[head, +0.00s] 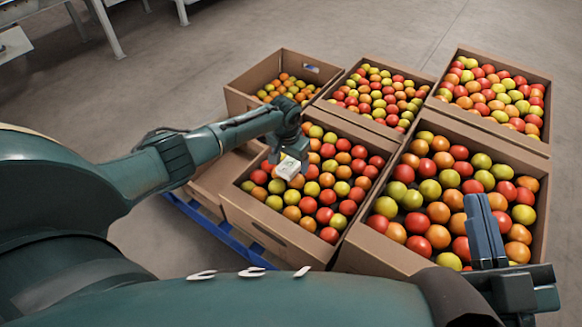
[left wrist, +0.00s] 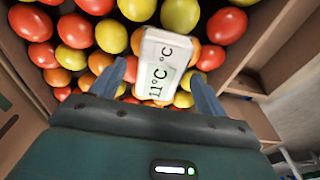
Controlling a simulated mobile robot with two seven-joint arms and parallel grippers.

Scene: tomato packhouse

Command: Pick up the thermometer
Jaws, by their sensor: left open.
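The thermometer (head: 288,168) is a small white box with a grey display. It lies at the tomatoes in the middle front crate. In the left wrist view the thermometer (left wrist: 158,62) shows its "11°C" display, with tomatoes around and behind it. My left gripper (head: 291,158) is over the crate at the thermometer. In the left wrist view its fingers (left wrist: 163,85) are open, one on each side of the thermometer's lower part, with a gap on both sides. My right gripper (head: 486,232) is at the lower right, in front of the right front crate; its finger gap is unclear.
The middle front crate (head: 262,226) holds red, orange and yellow-green tomatoes. Another full crate (head: 368,250) stands right of it, with several more behind. A blue pallet (head: 225,236) shows below. Grey floor (head: 180,70) is free at the back left.

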